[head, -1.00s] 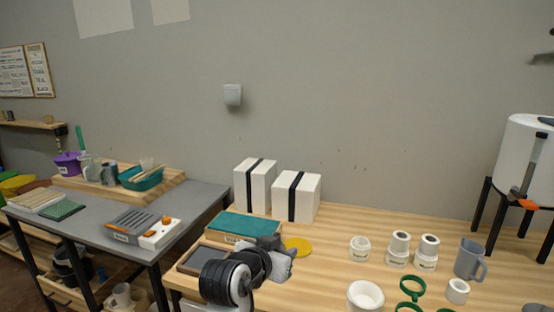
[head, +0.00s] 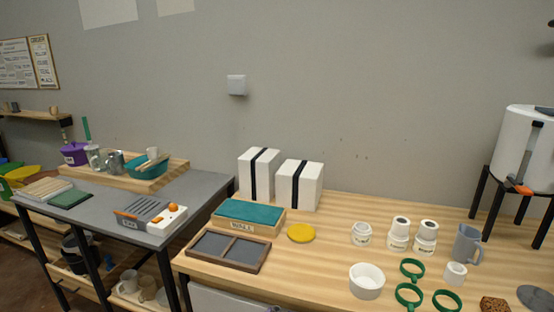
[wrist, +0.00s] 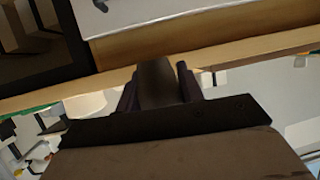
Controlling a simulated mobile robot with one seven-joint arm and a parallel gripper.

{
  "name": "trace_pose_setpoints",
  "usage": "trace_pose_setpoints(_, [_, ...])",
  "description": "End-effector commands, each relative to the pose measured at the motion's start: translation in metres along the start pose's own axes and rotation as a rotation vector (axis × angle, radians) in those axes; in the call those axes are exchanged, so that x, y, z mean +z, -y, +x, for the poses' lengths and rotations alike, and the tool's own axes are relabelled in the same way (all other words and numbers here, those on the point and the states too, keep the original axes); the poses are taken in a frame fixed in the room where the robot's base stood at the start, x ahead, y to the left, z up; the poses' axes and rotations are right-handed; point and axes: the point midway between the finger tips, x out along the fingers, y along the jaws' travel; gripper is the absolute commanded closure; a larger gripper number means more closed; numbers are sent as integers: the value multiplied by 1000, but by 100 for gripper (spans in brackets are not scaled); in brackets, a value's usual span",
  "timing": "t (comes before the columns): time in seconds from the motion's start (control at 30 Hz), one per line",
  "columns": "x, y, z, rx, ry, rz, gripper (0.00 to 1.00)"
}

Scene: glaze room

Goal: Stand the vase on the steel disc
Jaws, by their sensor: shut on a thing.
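In the wrist view my gripper (wrist: 159,78) is shut on a smooth dark, rounded thing, which I take to be the vase (wrist: 156,84). Only a part of it shows between the two fingers, so its full shape and tilt cannot be told. My gripper and the vase do not show in the head view. A flat grey disc, which looks like the steel disc (head: 537,297), lies on the wooden table at the lower right edge of the head view, partly cut off.
The wooden table (head: 330,240) holds a white bowl (head: 367,282), green rings (head: 412,269), white jars (head: 398,234), a grey jug (head: 467,245) and a brown speckled piece (head: 494,304) near the disc. A white drum (head: 527,150) on black legs stands behind.

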Motion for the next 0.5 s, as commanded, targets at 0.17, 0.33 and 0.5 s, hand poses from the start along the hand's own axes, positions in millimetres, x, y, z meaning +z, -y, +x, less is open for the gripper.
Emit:
trace_pose_setpoints(0.17, [81,-4,25,-75,13,-34,79])
trace_pose_setpoints(0.33, [149,-4,47,-149,12,-64,79])
trace_pose_setpoints(0.5, [194,-5,62,-201,7,-84,79])
